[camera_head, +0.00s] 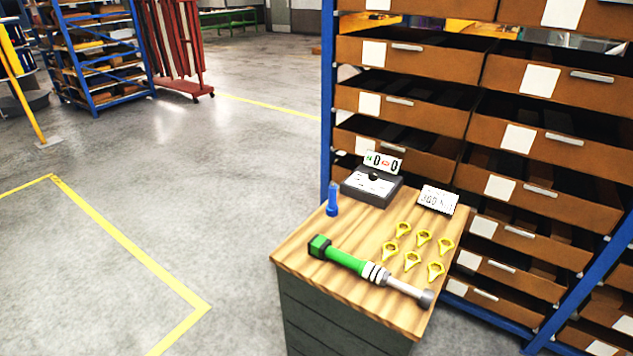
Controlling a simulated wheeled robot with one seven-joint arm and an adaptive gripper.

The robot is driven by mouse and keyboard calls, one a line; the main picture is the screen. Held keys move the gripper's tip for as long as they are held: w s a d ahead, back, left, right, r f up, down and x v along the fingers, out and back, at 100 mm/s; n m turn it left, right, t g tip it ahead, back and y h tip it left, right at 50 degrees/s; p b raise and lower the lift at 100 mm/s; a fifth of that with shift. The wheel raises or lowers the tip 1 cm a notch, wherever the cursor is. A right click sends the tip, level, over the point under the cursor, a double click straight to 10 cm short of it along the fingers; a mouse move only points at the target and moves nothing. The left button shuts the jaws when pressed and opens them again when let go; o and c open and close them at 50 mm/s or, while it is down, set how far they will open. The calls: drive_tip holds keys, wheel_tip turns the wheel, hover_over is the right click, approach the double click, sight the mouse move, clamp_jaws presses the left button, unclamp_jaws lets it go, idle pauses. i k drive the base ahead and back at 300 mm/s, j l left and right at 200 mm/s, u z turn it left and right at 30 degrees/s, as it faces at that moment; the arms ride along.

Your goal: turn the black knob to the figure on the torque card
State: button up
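A dark box (393,195) with a white top face stands at the back of a wood-topped cabinet. A small black knob (374,177) sits at the upper part of that face; its pointing direction is too small to read. A white sign (383,163) with coloured figures that look like zeros stands on the box's back edge. The white torque card (438,199) leans to the right of the box; its print looks like 360 N·m, but is not sharp. My gripper is not in view.
On the cabinet top (300,265), a green-handled torque wrench (346,261) lies across the front. Several yellow pointed tags (413,260) lie at right, and a blue upright piece (332,200) stands at left. A drawer rack (405,97) rises close behind. The floor at left is open.

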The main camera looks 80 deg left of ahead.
sight(373, 175)
drive_tip(key=u, duration=2.35)
drive_tip(key=i+l, duration=0.1)
drive_tip(key=l, duration=0.25)
drive_tip(key=i+l, duration=0.15)
drive_tip(key=l, duration=0.2)
drive_tip(key=i+l, duration=0.25)
drive_tip(key=l, duration=0.15)
drive_tip(key=i+l, duration=0.25)
drive_tip(key=l, duration=0.15)
drive_tip(key=i+l, duration=0.25)
drive_tip(key=l, duration=0.2)
drive_tip(key=i+l, duration=0.55)
drive_tip(key=l, duration=0.25)
drive_tip(key=i+j, duration=0.2)
drive_tip(key=i, duration=0.25)
drive_tip(key=i+j, duration=0.25)
drive_tip(key=i, duration=0.25)
